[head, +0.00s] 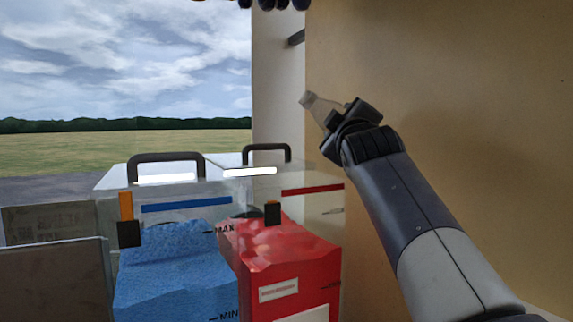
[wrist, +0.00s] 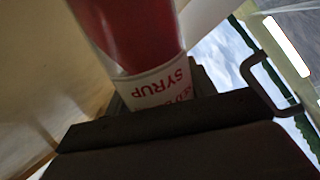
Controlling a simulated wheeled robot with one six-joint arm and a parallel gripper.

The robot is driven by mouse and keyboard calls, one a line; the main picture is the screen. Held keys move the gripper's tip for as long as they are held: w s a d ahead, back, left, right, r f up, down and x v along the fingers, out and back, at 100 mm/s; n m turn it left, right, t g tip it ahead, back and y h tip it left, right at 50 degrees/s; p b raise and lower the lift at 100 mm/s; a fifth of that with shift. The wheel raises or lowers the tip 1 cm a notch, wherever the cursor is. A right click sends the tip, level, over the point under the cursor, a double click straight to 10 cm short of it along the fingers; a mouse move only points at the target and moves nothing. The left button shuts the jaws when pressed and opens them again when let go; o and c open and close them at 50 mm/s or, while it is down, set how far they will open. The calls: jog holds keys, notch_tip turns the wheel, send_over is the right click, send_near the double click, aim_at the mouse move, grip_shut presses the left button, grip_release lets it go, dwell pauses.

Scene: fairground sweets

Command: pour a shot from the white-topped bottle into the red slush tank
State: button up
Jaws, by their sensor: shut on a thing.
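My gripper (head: 343,116) is shut on a bottle (head: 316,105) above and to the right of the tanks. In the head view only a pale, translucent, tapering part of the bottle shows, tilted up and left; the rest is hidden by the jaws. In the wrist view the bottle (wrist: 140,35) holds red liquid and has a white label with red letters, partly reading SYRUP, by the dark jaws (wrist: 150,112). Its top cannot be made out there. The red slush tank (head: 326,192) is clear-walled, with red slush inside and a red stripe.
A blue slush tank (head: 187,207) stands left of the red one. A tan wall (head: 470,90) is close on the right. Grey panels (head: 55,280) stand at front left. Open air lies above the tanks.

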jog(key=p, duration=0.1)
jog(key=n+p, duration=0.1)
jog(key=p, duration=0.1)
jog(key=shift+d+r+n+p, duration=0.2)
jog(key=shift+n+p, duration=0.1)
jog(key=shift+f+y+b, duration=0.4)
jog(key=shift+b, duration=0.05)
jog(key=shift+d+f+n, duration=0.1)
jog(key=shift+n, duration=0.5)
jog(key=b, duration=0.2)
jog(key=shift+w+f+b, duration=0.1)
jog(key=shift+f+b, duration=0.25)
jog(key=shift+f, duration=0.05)
jog(key=shift+n+b, duration=0.5)
jog(key=shift+b, duration=0.2)
jog(key=a+n+y+b, duration=0.1)
jog(key=n+b, duration=0.1)
jog(key=b, duration=0.1)
jog(key=shift+t+b, duration=0.3)
jog(key=shift+r+n+y+b, duration=0.15)
jog(key=shift+n+y+b, duration=0.25)
jog(key=shift+n+b, duration=0.45)
jog(key=shift+a+r+n, duration=0.1)
jog(key=shift+r+n, duration=0.15)
jog(key=shift+r, duration=0.05)
jog(key=shift+f, duration=0.1)
